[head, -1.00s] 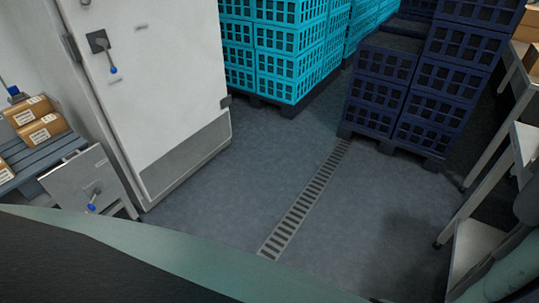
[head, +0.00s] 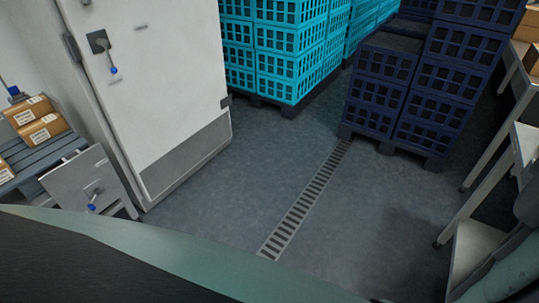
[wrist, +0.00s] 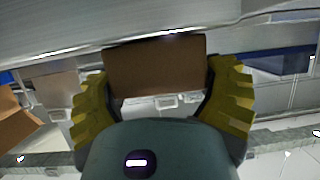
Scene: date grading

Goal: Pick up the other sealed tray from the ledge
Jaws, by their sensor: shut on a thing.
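In the wrist view, my gripper (wrist: 157,72) has its two yellow ribbed fingers closed on either side of a brown box-like tray (wrist: 155,62). The side of the tray that faces the camera is plain brown, and no label or seal shows on it. A broad grey surface runs close beyond the tray's top edge in the picture. I cannot tell whether the tray touches it or whether it is the ledge. My gripper and the held tray do not show in the head view.
In the head view, brown labelled packages (head: 42,130) sit on a grey slatted surface (head: 50,157) at left, beside a white door (head: 150,80). Turquoise crates (head: 290,60) and navy crates (head: 378,85) stand behind. A metal stand (head: 480,200) is at right. The middle floor is clear.

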